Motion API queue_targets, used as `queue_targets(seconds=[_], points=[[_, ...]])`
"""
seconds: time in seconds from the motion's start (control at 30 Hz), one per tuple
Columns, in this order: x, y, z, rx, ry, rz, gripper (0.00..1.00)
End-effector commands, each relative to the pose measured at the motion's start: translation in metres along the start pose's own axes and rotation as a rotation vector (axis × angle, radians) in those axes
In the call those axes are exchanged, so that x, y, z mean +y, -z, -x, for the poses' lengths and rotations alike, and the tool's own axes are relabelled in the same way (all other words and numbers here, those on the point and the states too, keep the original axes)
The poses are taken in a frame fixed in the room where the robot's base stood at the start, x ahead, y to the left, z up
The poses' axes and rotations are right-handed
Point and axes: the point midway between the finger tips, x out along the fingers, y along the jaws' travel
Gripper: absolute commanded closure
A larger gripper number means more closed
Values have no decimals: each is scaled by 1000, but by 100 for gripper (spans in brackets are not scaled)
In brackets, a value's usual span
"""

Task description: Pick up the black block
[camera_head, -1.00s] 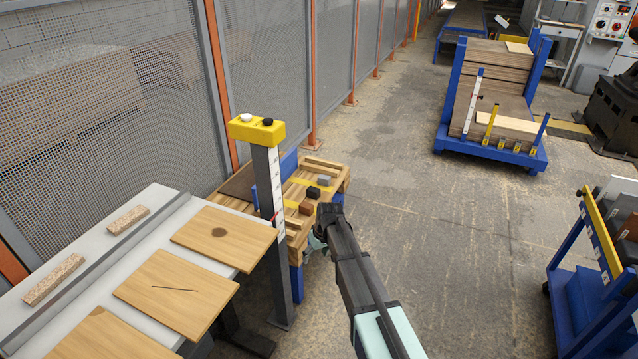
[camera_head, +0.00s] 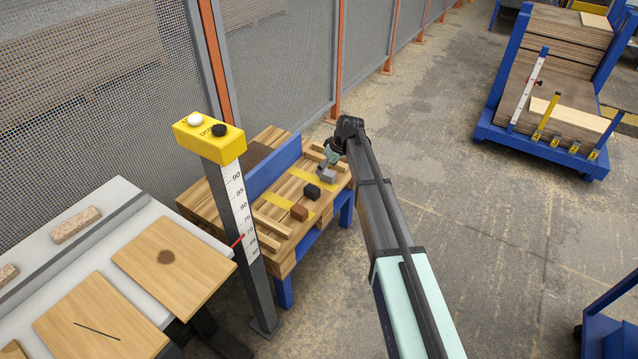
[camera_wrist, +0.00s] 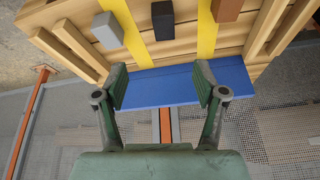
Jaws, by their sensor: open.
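The black block (camera_head: 312,191) lies on the wooden pallet table (camera_head: 271,219), between a brown block (camera_head: 299,212) and a grey block (camera_head: 328,175). In the wrist view the black block (camera_wrist: 162,20) is at the top centre, with the grey block (camera_wrist: 107,30) to its left and the brown block (camera_wrist: 227,9) to its right. My gripper (camera_head: 331,158) is above the table's far end, near the grey block. In the wrist view my gripper (camera_wrist: 161,88) is open and empty, its fingers apart over the blue panel, short of the black block.
A blue upright panel (camera_head: 272,166) runs along the blocks' left side. Wooden strips (camera_head: 272,223) and yellow bands (camera_head: 318,180) lie on the table. A post with a yellow head (camera_head: 209,138) and scale stands in front. A white table with boards (camera_head: 173,251) is at left.

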Motion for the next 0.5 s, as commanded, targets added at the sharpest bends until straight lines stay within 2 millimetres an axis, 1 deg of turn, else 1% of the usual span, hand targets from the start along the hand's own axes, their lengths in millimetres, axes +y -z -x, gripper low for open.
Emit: queue_targets(seconds=[0.17, 0.27, 0.37, 0.5], points=[[-1, 1, -3, 3, 5, 73, 29], [-1, 1, -12, 3, 5, 85, 29], [-1, 1, -28, 2, 5, 85, 29], [-1, 2, -56, 1, 6, 84, 29]])
